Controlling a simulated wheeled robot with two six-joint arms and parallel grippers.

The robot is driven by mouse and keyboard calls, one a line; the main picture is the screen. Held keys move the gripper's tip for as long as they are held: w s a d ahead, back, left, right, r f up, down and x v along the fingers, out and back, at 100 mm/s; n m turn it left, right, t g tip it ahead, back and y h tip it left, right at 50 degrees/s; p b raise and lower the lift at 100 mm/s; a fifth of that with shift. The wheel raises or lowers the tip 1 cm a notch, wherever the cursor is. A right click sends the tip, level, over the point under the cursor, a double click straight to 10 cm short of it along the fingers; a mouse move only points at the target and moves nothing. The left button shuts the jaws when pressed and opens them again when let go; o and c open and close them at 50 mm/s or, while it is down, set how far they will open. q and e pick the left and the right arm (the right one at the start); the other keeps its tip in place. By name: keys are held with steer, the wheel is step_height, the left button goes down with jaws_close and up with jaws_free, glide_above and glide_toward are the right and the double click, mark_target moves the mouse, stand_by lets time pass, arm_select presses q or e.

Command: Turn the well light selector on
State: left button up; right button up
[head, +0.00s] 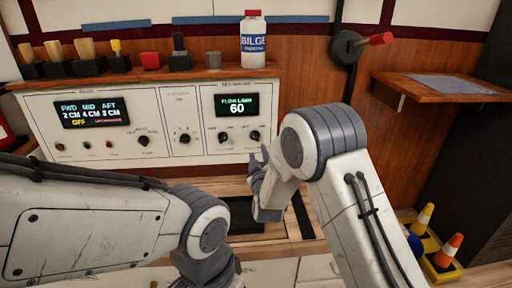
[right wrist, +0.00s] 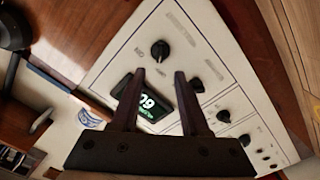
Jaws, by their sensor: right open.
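The white control panel (head: 205,150) stands against the wood wall, with a left, a middle and a right section. Black knobs show on it: one on the left section (head: 144,141), one on the middle section (head: 184,138) and two on the right section, the left one (head: 224,137) and the right one (head: 254,136). Their labels are too small to read, so I cannot tell which is the well light selector. My right gripper (head: 258,156) is open and empty just below the rightmost knob, which the right wrist view shows beyond the fingertips (right wrist: 160,75). My left jaws are out of frame.
A white bilge bottle (head: 253,45) and several brushes and blocks stand on the ledge above the panel. A red-handled lever (head: 375,40) and a wooden shelf (head: 440,88) are at the right. Small cones (head: 448,250) stand lower right.

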mark_target(255, 138)
steer(key=w, duration=0.3)
steer(key=w+b, duration=0.1)
steer(key=w, duration=0.2)
steer(key=w+b, duration=0.1)
steer(key=w, duration=0.2)
steer(key=shift+a, duration=0.4)
jaws_close()
